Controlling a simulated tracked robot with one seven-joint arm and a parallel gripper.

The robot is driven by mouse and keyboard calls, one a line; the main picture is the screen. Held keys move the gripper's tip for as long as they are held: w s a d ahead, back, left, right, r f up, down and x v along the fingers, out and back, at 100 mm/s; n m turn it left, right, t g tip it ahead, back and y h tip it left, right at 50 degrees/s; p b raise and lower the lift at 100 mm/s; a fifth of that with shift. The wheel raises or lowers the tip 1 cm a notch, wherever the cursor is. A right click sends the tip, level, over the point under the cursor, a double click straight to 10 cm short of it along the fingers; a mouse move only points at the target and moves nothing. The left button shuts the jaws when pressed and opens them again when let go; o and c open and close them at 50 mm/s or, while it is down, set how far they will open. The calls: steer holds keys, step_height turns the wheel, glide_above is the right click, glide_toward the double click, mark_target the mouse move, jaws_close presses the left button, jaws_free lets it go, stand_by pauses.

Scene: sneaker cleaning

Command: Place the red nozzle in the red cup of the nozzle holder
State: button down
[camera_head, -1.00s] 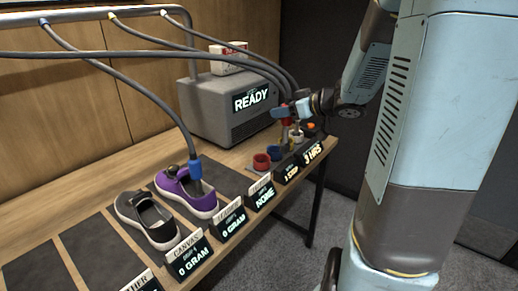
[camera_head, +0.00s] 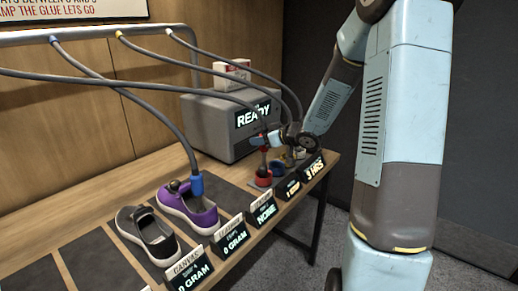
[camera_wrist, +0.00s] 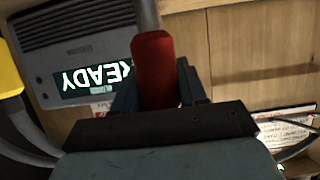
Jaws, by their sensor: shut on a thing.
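My gripper (camera_head: 265,139) is shut on the red nozzle (camera_head: 264,146), which hangs from a grey hose with its grey tip pointing down. The nozzle also shows large between the jaws in the wrist view (camera_wrist: 155,65). The red cup (camera_head: 263,179) of the nozzle holder stands directly below it near the table's back right. The tip is at or just above the cup's mouth; I cannot tell whether it is inside. The blue cup (camera_head: 278,168) is just behind and right of the red cup. The farther cups are partly hidden by my arm.
A purple sneaker (camera_head: 187,207) has a blue nozzle (camera_head: 197,186) at its opening. A black shoe (camera_head: 147,236) is beside it. The grey machine (camera_head: 218,128) reads READY. Display signs (camera_head: 263,209) line the front edge. Several hoses arch overhead.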

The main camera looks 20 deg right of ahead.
mark_target(260, 147)
steer(key=shift+w+a+f, duration=0.1)
steer(key=shift+w+f, duration=0.05)
steer(key=shift+f, duration=1.7)
steer(key=c, duration=0.6)
jaws_free()
